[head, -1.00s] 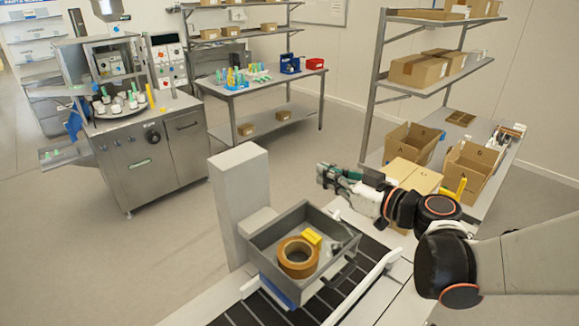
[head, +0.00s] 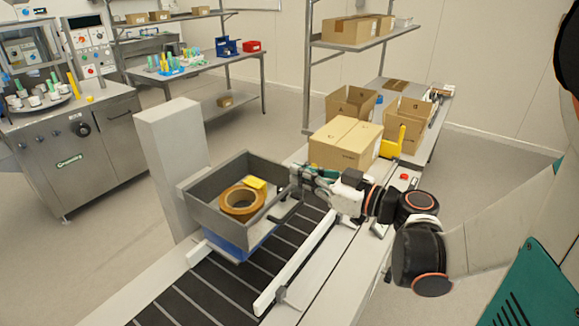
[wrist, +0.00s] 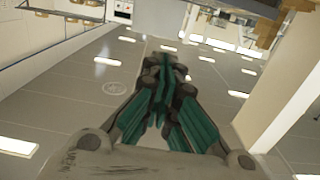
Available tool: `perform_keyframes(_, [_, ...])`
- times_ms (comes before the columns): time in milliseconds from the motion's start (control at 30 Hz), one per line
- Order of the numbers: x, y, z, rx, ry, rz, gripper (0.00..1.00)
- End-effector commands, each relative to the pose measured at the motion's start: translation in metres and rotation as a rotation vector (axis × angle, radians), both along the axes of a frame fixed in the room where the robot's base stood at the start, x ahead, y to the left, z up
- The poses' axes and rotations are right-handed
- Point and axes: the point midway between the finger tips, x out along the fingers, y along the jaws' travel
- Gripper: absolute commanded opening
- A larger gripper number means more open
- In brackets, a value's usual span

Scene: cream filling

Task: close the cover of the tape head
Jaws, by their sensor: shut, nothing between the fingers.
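The tape head (head: 243,164) is an open grey box above the conveyor (head: 200,285). A brown tape roll (head: 222,203) and a yellow part (head: 255,183) show inside it. I cannot clearly tell its cover from its walls. My gripper (head: 292,172) is at the box's right side, near its upper right edge; I cannot tell whether they touch. The green fingers of my gripper (wrist: 165,72) are together and empty in the wrist view. The tape head cannot be made out clearly in the wrist view.
A grey column (head: 172,165) stands left of the tape head. A white side rail (head: 300,265) runs along the conveyor. A closed carton (head: 345,143) sits behind my gripper. Open cartons (head: 408,118) and a yellow part stand further back. Free floor lies at the left.

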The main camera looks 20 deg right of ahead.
Motion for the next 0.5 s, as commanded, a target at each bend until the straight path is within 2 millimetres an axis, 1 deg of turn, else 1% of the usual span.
perform_keyframes(33, [-0.002,-0.002,-0.020,0.000,0.000,-0.001,0.00])
perform_keyframes(100, [-0.005,-0.004,-0.034,0.000,0.000,0.000,0.00])
perform_keyframes(300, [-0.010,-0.007,-0.071,0.000,0.000,0.000,0.00])
perform_keyframes(500, [-0.011,-0.007,-0.097,0.000,0.000,0.001,0.00])
